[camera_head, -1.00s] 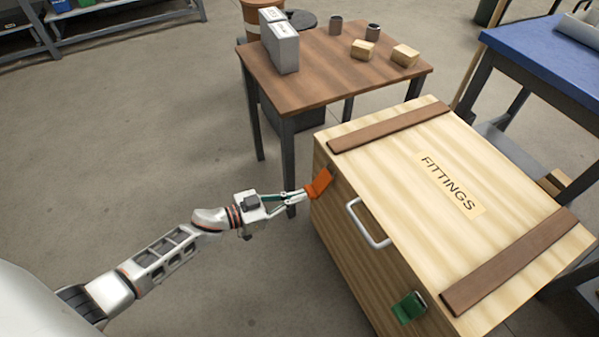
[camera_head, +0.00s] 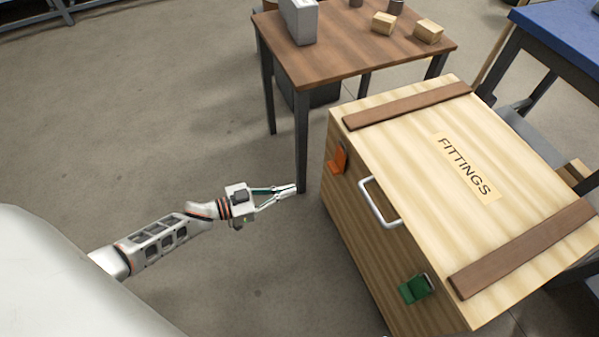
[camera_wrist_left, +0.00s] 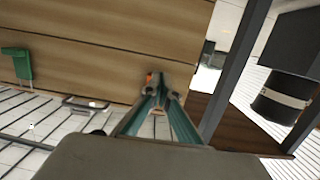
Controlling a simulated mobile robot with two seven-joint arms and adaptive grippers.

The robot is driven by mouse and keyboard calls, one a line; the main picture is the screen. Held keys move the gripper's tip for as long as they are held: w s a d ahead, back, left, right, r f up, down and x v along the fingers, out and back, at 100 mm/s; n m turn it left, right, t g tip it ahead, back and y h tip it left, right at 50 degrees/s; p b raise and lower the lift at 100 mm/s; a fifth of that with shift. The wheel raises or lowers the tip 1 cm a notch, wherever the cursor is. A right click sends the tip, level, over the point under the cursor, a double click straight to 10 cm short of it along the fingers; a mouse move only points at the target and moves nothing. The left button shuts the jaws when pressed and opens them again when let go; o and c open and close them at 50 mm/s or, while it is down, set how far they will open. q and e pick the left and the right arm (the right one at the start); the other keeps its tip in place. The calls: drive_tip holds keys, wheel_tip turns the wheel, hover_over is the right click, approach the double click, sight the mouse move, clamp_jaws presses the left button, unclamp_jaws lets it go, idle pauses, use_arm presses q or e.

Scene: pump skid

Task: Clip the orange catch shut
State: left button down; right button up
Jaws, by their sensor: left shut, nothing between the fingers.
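The orange catch (camera_head: 338,158) is on the front side of the wooden crate (camera_head: 365,235), near its far left corner. It hangs down close to the crate's face; I cannot tell whether it is fully latched. My left gripper (camera_head: 291,190) is shut and empty, to the left of the catch and apart from it. In the left wrist view, the shut fingers (camera_wrist_left: 158,82) point toward the crate, and only a sliver of the orange catch (camera_wrist_left: 149,76) shows behind the fingertips. My right gripper is not in view.
A white handle (camera_head: 378,205) and a green catch (camera_head: 414,288) are on the same crate side. The brown table (camera_head: 350,50) with boxes stands behind, its leg (camera_head: 301,145) close to my left gripper. A blue-topped bench (camera_head: 560,35) is at the right. Floor at left is clear.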

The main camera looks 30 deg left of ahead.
use_arm(q)
drive_tip(key=s+a+f, duration=0.2)
drive_tip(key=f, duration=0.1)
drive_tip(key=shift+s+b, duration=0.25)
drive_tip(key=shift+b, duration=0.1)
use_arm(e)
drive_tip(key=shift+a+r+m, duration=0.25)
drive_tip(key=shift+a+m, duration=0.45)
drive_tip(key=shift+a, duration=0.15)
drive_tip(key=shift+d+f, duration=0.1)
